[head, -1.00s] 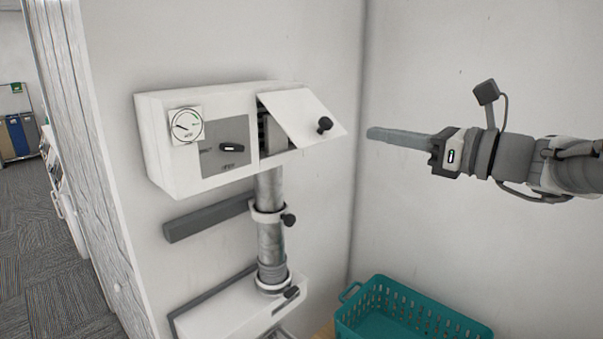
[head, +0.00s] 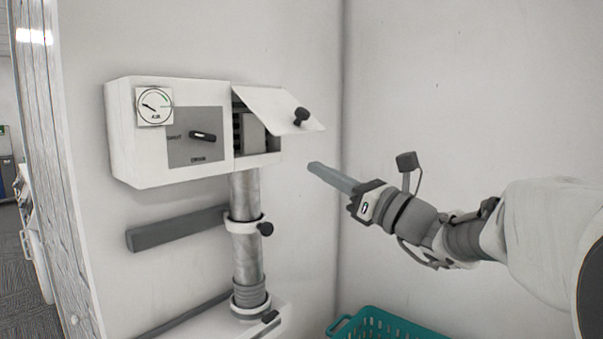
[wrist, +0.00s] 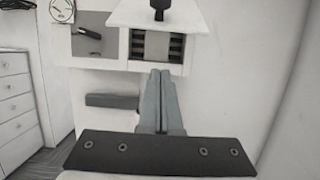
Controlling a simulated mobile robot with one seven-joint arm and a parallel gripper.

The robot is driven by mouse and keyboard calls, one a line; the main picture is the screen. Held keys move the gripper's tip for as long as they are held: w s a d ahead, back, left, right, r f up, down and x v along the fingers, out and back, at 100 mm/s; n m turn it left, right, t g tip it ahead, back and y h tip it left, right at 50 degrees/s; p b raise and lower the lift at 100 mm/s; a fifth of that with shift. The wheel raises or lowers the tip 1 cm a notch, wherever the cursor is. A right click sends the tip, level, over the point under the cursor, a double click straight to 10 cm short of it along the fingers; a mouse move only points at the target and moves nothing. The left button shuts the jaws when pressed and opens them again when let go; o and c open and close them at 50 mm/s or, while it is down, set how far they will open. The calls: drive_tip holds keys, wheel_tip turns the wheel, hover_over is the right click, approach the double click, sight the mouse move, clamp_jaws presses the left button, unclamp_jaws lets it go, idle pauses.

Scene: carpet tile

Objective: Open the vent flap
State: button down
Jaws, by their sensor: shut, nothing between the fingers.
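The vent flap (head: 275,106) is a white panel with a black knob (head: 301,116) on the right part of a white wall box (head: 122,150). It is swung up and outward, tilted from its top edge. Below it the vent opening (head: 252,132) shows dark slats and a pale inner block. The flap also shows at the top of the wrist view (wrist: 180,18). My gripper (head: 312,167) has long grey fingers, shut and empty. It is right of and below the flap, apart from it. In the wrist view the shut fingers (wrist: 160,75) point toward the opening.
The box carries a gauge (head: 154,106) and a black lever (head: 203,136) on a grey plate. A metal pipe (head: 246,215) with a clamp runs down below it. A teal basket (head: 385,326) stands low at the right. Space around my gripper is clear.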

wheel_tip(320, 180, up, 5)
drive_tip(key=w+a, duration=0.2)
drive_tip(key=shift+w+a+p, duration=0.35)
drive_tip(key=shift+w+p, duration=0.05)
drive_tip(key=shift+r, duration=0.2)
